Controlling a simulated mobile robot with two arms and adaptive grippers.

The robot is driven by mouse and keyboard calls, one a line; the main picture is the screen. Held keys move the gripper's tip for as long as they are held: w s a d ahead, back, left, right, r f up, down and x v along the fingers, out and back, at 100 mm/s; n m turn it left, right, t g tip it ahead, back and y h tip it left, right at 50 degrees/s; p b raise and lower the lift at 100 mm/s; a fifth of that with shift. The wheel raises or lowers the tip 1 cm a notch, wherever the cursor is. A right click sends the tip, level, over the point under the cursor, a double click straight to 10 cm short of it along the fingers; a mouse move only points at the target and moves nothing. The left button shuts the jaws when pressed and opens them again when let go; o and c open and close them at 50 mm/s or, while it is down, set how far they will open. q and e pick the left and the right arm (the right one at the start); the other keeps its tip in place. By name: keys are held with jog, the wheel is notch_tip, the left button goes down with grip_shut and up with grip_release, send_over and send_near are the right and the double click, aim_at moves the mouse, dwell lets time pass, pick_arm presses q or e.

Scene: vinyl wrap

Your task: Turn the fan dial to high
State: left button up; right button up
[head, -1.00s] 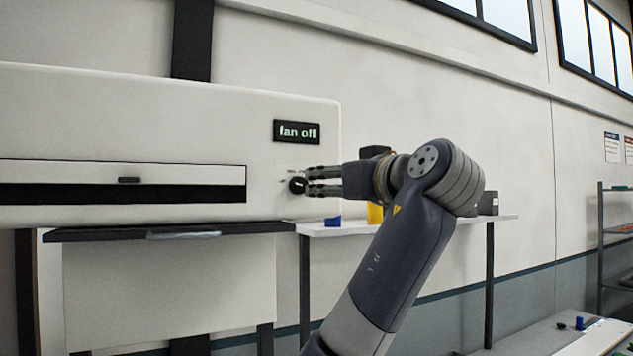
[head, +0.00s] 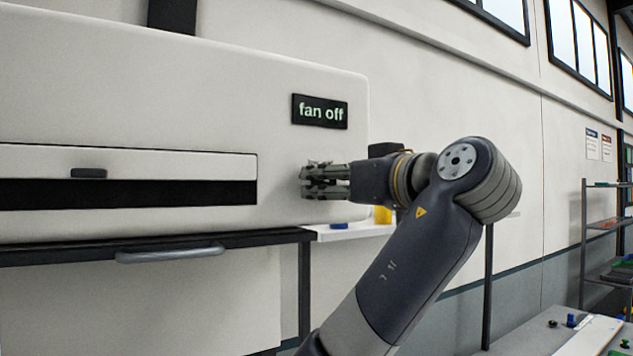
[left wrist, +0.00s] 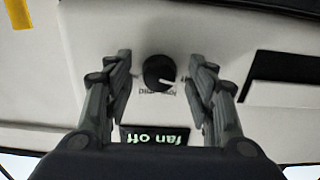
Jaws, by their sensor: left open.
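The fan dial (left wrist: 159,72) is a round black knob on the white machine's front face (head: 330,88). In the left wrist view it sits between and a little beyond the open fingers of my left gripper (left wrist: 160,82), apart from both. In the head view my left gripper (head: 312,182) points at the front face below the display, and its fingers hide the dial. The black display (head: 320,112) reads "fan off"; it also shows upside down in the left wrist view (left wrist: 155,136). My right gripper is not in view.
A dark slot (head: 125,194) with a flap above it lies left of the dial. A handle bar (head: 170,254) runs below the machine. A small shelf with a yellow thing (head: 383,215) and a blue thing (head: 340,225) is behind my arm. Shelving (head: 600,225) stands far right.

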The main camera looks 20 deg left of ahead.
pick_arm(q)
jog(key=shift+w+a, duration=0.2)
jog(key=shift+s+d+r, duration=0.15)
jog(key=shift+s+d, duration=0.2)
jog(key=shift+d, duration=0.2)
jog(key=c, duration=1.1)
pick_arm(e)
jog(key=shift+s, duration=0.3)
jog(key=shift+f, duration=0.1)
